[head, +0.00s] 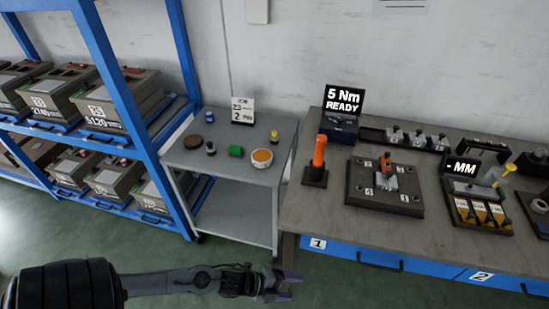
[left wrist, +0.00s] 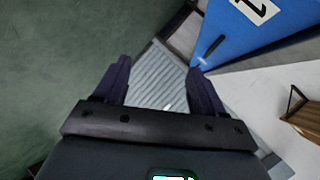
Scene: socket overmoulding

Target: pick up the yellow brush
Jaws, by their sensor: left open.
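The brush does not show in that view. My right gripper is not in view.
The workbench (head: 315,222) holds an orange-handled tool (head: 319,152), a fixture plate (head: 360,195) and a compartment tray (head: 482,212). A small grey table (head: 185,158) with several small items stands left of it. A blue rack (head: 172,165) of boxes stands further left.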

